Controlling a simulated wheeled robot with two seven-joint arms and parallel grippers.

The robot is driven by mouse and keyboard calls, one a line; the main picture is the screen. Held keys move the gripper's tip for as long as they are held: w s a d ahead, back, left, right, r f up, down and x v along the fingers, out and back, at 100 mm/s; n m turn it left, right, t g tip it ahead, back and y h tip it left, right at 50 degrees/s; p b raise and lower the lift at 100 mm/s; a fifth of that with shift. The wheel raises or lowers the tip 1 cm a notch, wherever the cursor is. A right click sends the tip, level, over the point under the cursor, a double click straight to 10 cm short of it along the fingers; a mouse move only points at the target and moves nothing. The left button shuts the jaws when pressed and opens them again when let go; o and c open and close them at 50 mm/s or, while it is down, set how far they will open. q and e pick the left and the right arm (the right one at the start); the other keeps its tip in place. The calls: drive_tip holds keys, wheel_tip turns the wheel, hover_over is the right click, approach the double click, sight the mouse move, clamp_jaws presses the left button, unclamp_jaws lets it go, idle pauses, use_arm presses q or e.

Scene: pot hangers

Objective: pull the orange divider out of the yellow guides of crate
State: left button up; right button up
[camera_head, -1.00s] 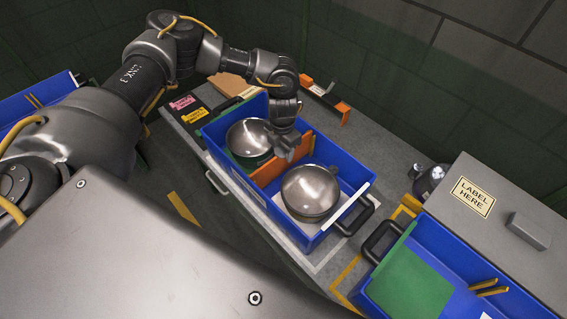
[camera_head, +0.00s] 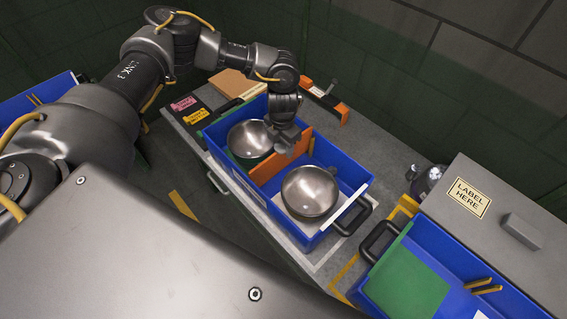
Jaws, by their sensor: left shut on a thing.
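The blue crate (camera_head: 291,224) stands on the grey bench in the middle of the view. An orange divider (camera_head: 266,170) stands across its middle, between two round metal pots. One pot (camera_head: 250,138) is in the far-left compartment and the other pot (camera_head: 310,190) is in the near-right compartment. My left gripper (camera_head: 289,146) comes down from above and is shut on the divider's top edge. The gripper hides part of the divider. The yellow guides of this crate cannot be made out. My right gripper is not in view.
An orange-ended tool (camera_head: 326,102) lies behind the crate. Another blue crate (camera_head: 38,102) shows at the left edge.

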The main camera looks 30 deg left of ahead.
use_arm(q)
drive_tip(key=shift+r+p, duration=1.7)
drive_tip(key=shift+r, duration=3.65)
